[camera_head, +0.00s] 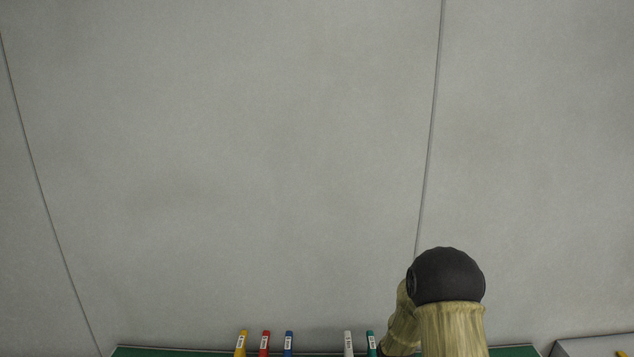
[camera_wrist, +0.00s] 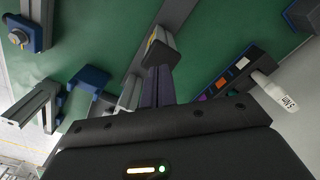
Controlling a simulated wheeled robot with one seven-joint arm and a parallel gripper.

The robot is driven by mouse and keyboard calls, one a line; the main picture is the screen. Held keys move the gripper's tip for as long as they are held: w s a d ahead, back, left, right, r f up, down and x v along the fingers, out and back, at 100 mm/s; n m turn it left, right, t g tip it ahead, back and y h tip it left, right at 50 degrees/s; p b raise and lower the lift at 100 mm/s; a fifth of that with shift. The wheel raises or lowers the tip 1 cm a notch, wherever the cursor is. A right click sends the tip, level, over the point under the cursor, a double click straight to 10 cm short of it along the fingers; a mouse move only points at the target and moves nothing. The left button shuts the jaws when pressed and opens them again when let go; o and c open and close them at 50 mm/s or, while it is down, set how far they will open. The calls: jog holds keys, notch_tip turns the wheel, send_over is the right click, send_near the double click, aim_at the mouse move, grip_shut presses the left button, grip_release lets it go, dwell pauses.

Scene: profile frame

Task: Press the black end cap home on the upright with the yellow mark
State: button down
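In the wrist view, the two dark fingers of my gripper (camera_wrist: 160,86) reach up from its black body and lie side by side, with no clear gap between them. A grey profile piece (camera_wrist: 162,48) shows just beyond the fingertips, with a small yellow mark (camera_wrist: 151,40) near its upper left. Whether the fingers touch it cannot be told. The head view shows my arm at the lower right, but not the gripper or the uprights.
The green table (camera_wrist: 225,35) carries a blue-based clamp (camera_wrist: 27,33), a blue block (camera_wrist: 91,77) and grey profiles at left. A dark block with coloured squares (camera_wrist: 226,84) and a white bottle (camera_wrist: 273,91) are at right. Several coloured labelled strips (camera_head: 288,343) line the back by the grey wall.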

jog(key=shift+f+b, duration=0.65)
jog(key=shift+f, duration=0.3)
dwell(0.6)
jog(key=shift+r, duration=0.15)
jog(key=shift+r+p, duration=2.15)
jog(key=shift+r, duration=0.75)
dwell(0.6)
notch_tip(320, 180, up, 2)
jog(key=p, duration=0.5)
jog(key=shift+a+r, duration=0.1)
jog(key=shift+r, duration=0.05)
jog(key=shift+f, duration=0.25)
jog(key=shift+f+b, duration=2.1)
jog(key=shift+f, duration=1.05)
